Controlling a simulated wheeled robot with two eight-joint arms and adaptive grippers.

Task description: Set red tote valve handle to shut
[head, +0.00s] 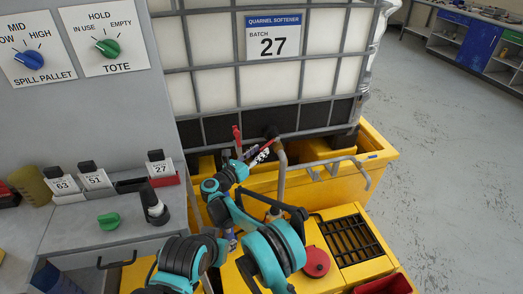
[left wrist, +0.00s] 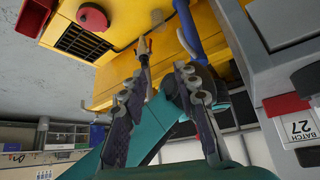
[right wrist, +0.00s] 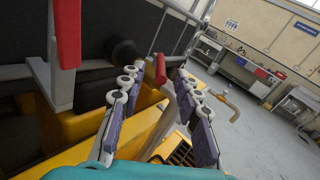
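The caged white tote (head: 335,80) stands at the back with its black outlet (right wrist: 124,52) low on the front. One upright red handle (head: 237,133) shows left of the outlet; in the right wrist view a red grip (right wrist: 68,35) sits on a grey lever at the left. A second red piece (right wrist: 160,68) shows between my right fingertips; I cannot tell whether they touch it. My right gripper (head: 258,156) is open at the tote's front, and its spread fingers (right wrist: 158,84) show in its wrist view. My left gripper (left wrist: 160,88) is open, with nothing clearly held.
A yellow spill pallet (head: 382,151) with a black grate (head: 352,237) lies below the tote. A grey pipe (head: 282,170) rises beside the outlet. A grey cabinet (head: 70,105) with dials stands left, with a green knob (head: 108,220) on its ledge. Floor at right is clear.

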